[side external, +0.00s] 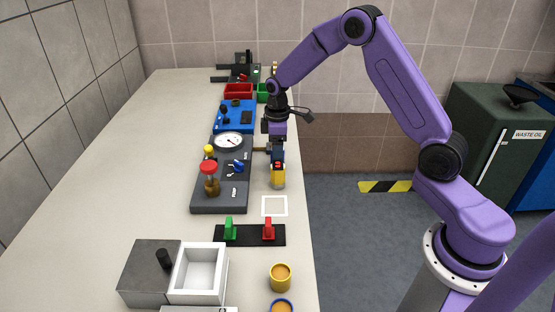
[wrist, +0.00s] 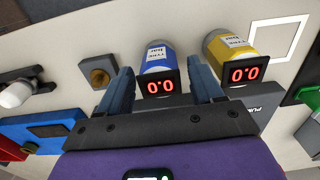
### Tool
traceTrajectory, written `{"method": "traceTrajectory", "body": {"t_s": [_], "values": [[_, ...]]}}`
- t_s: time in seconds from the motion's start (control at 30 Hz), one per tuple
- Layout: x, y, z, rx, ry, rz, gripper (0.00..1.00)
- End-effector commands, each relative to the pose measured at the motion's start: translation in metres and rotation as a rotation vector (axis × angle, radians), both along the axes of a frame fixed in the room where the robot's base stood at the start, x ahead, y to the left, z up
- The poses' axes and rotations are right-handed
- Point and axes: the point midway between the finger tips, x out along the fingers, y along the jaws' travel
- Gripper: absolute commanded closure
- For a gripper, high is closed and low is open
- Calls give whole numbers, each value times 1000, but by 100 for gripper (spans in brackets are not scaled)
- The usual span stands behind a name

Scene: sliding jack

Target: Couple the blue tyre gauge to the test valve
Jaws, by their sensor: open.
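The blue tyre gauge (wrist: 157,62) has a white label and a red display reading 0.0. In the wrist view it stands between the two dark fingers of my gripper (wrist: 162,82), which are open on either side of it. A yellow tyre gauge (wrist: 232,55) stands just right of the right finger, also reading 0.0. A brass fitting (wrist: 98,72) left of the left finger may be the test valve. In the side view my gripper (side external: 277,153) is low at the bench's right edge, behind the yellow gauge (side external: 278,178). The blue gauge is mostly hidden there.
A white square outline (side external: 274,206) and green and red levers (side external: 268,229) are nearer. The bench's left side is clear.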

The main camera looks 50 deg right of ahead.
Motion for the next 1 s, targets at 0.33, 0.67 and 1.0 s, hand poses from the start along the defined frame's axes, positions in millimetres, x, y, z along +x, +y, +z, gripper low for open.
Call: {"method": "traceTrajectory", "body": {"t_s": [0.33, 0.67, 1.0], "values": [[0, 0, 0, 0, 0, 0, 67], [1, 0, 7, 0, -3, 0, 87], [1, 0, 31, 0, -3, 0, 87]]}}
